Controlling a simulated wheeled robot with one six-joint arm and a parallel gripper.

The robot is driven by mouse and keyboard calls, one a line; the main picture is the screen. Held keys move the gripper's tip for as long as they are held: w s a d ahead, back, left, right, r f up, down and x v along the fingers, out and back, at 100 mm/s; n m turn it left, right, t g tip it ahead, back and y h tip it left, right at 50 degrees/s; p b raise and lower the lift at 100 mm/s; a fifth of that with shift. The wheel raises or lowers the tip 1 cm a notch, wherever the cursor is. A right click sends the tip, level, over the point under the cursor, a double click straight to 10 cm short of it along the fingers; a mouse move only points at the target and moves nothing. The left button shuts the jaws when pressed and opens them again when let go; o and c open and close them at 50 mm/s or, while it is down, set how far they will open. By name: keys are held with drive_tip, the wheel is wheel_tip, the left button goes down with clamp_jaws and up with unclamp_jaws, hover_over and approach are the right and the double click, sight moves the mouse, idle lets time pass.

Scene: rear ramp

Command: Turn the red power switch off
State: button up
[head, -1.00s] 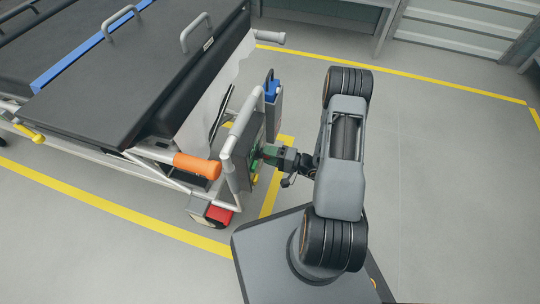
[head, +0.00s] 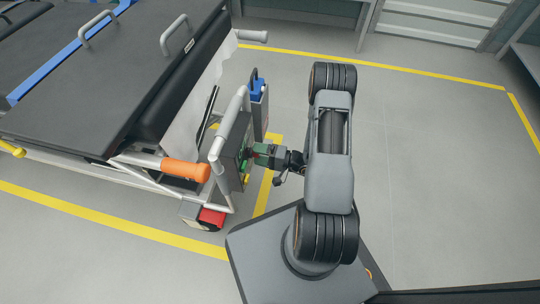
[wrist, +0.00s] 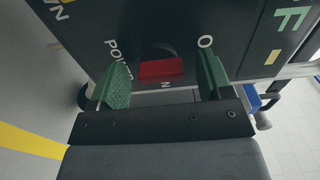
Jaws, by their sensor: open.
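The red power switch (wrist: 161,70) is on a dark panel (wrist: 180,25) in the wrist view, with "POWER" lettering to its left and an "O" to its upper right. My gripper (wrist: 160,80) is open, with one green finger on each side of the switch. Both fingers look apart from the switch. In the head view my gripper (head: 254,153) is at the panel (head: 232,160) on the end of the stretcher bed, and the switch is hard to make out there.
Grey tubular rails (head: 217,150) frame the panel. An orange handle (head: 186,170) and a red part by the wheel (head: 211,216) are nearby. A blue object (head: 257,88) stands behind the panel. The floor right of my arm is clear.

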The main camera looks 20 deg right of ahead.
drive_tip(key=p+v, duration=0.3)
drive_tip(key=v, duration=1)
drive_tip(key=shift+s+d, duration=0.2)
drive_tip(key=s+a+r+n+g+h+p, duration=0.1)
drive_tip(key=a+r+n+g+h+p, duration=0.1)
drive_tip(key=r+p, duration=0.9)
drive_tip(key=a+r+n+g+h+p, duration=0.2)
drive_tip(key=a+r+h+p, duration=0.3)
drive_tip(key=r, duration=2.5)
drive_tip(key=s+a+r+n+g+h+p, duration=0.1)
drive_tip(key=a+r+n+g+h+p, duration=0.2)
drive_tip(key=r+p, duration=1.6)
wheel_tip(320, 180, up, 3)
drive_tip(key=h, duration=0.4)
drive_tip(key=shift+s+a+f, duration=0.2)
drive_tip(key=shift+s+a, duration=0.15)
drive_tip(key=shift+s, duration=0.05)
